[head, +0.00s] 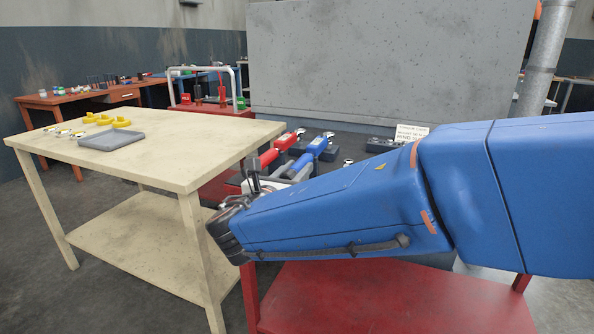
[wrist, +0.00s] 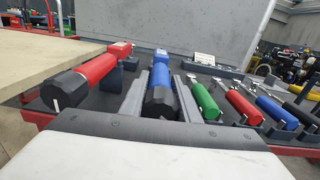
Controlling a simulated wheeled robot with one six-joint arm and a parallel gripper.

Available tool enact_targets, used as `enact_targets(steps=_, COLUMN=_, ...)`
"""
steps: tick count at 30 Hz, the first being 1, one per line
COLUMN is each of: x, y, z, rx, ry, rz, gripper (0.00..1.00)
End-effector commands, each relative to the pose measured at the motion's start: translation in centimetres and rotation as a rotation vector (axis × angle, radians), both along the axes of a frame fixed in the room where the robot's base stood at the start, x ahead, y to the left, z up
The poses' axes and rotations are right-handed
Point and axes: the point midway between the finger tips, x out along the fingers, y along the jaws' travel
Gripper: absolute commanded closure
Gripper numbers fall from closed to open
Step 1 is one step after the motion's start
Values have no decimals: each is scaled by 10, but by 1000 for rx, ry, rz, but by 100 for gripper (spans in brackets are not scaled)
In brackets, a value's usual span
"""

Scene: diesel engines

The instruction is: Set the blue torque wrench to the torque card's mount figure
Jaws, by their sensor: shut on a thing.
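The blue torque wrench (head: 309,157) lies in a row of tools on the red bench; it also shows in the wrist view (wrist: 160,72) with its black end knob (wrist: 161,100) toward me. My gripper (wrist: 160,88) has one grey finger on each side of that knob and is shut on it. In the head view my gripper (head: 272,180) is partly hidden by my blue arm. A small white card (wrist: 204,59), likely the torque card, stands behind the tools; it also shows in the head view (head: 411,132). Its figures and the wrench's scale are too small to read.
A red torque wrench (wrist: 92,75) lies close on the left. Green (wrist: 205,101), red (wrist: 242,107) and blue (wrist: 276,112) handled tools lie to the right.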

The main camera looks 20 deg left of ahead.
Motion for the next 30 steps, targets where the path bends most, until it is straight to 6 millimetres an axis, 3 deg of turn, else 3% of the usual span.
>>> enact_targets(steps=8, x=0, y=0, z=0, rx=144, ry=-11, rz=0, gripper=94)
enact_targets(steps=30, x=0, y=0, z=0, rx=799, ry=-63, rz=0, gripper=94)
